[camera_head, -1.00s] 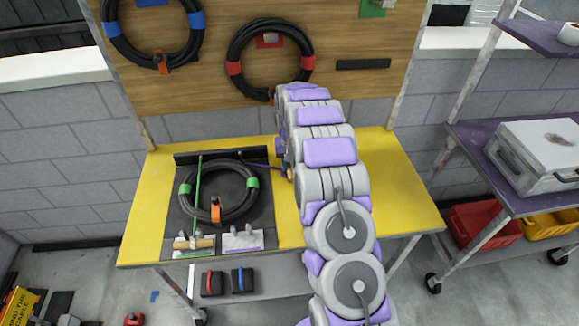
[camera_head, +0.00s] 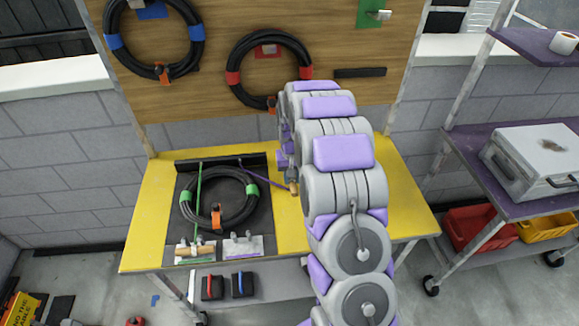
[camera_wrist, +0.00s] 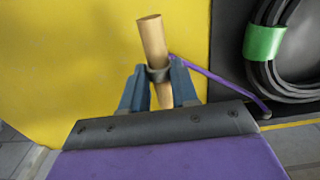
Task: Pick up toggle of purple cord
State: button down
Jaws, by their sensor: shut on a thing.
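The toggle is a light wooden rod (camera_wrist: 152,38) in the wrist view, with a dark band around its middle. My gripper (camera_wrist: 159,76) is shut on it there, with blue-grey fingers on both sides of the rod. The purple cord (camera_wrist: 215,79) runs from the toggle to the right, toward the dark mat. In the head view the toggle (camera_head: 294,188) shows small beside my arm, above the yellow table. The purple cord (camera_head: 268,181) reaches from the mat's back edge to it. My arm hides most of the gripper there.
A black cable coil with green bands (camera_head: 252,190) lies on the dark mat (camera_head: 263,216) on the yellow table (camera_head: 150,220). A green cord (camera_head: 199,200) crosses the mat beside a second wooden toggle (camera_head: 195,250). A purple shelf cart (camera_head: 480,150) stands to the right.

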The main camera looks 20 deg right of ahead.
jog(key=s, duration=0.3)
jog(key=s+a+p, duration=0.1)
jog(key=s, duration=0.2)
jog(key=s+a+r, duration=0.1)
jog(key=s, duration=0.2)
notch_tip(320, 180, up, 4)
jog(key=shift+r+p, duration=0.15)
jog(key=shift+p, duration=0.95)
jog(key=shift+w+d, duration=0.1)
jog(key=shift+w, duration=0.3)
